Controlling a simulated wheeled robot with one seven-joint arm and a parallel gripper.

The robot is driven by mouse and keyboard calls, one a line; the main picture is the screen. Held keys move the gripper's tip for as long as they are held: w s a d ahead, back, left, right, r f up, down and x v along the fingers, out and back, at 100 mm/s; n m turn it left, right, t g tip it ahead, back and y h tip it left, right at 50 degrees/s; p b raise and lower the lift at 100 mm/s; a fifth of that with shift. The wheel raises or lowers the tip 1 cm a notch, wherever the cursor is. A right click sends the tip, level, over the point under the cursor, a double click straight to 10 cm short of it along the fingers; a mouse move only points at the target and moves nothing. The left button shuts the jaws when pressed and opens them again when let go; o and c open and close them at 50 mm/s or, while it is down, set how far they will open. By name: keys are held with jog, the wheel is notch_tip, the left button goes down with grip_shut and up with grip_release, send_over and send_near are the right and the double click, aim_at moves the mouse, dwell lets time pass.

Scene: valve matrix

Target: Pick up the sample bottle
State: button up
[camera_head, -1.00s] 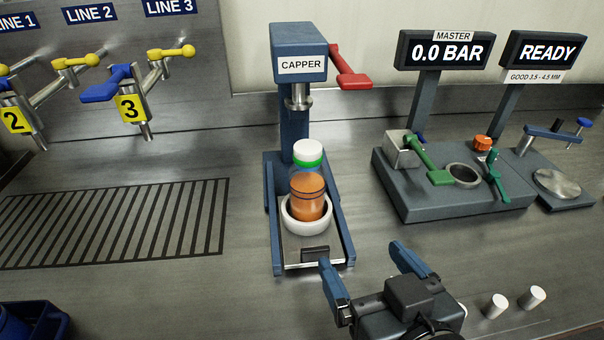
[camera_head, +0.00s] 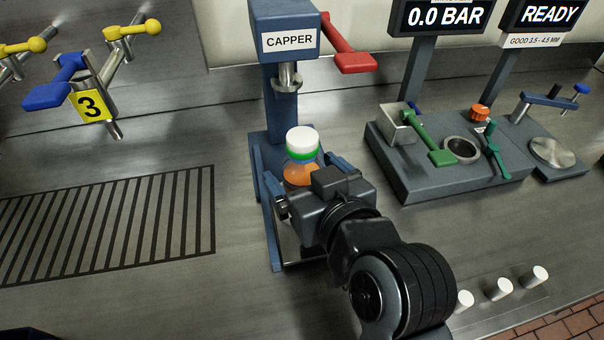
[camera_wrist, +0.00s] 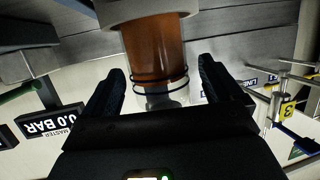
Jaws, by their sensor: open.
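The sample bottle (camera_head: 301,168) has orange contents, a green band and a white cap. It stands upright on the capper (camera_head: 285,42), below its head; its lower part is hidden behind my gripper in the head view. In the wrist view the bottle (camera_wrist: 155,50) shows upside down, with dark rings around it, and its base is in a pale round holder (camera_wrist: 145,10). My gripper (camera_head: 304,180) is at the bottle. In the wrist view my open gripper (camera_wrist: 163,85) has one finger on each side of the bottle, with gaps visible.
The capper's red lever (camera_head: 350,60) sticks out to the right above the bottle. A grey test block (camera_head: 440,178) with green levers stands to the right. Several white cylinders (camera_head: 499,289) stand at front right. A slatted drain (camera_head: 110,232) is at the left.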

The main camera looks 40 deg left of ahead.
jog(key=shift+w+a+f, duration=0.2)
jog(key=shift+w+a, duration=0.05)
jog(key=shift+a, duration=0.2)
jog(key=shift+c, duration=0.3)
jog(key=c, duration=1.1)
jog(key=shift+c, duration=0.3)
jog(key=shift+r, duration=0.1)
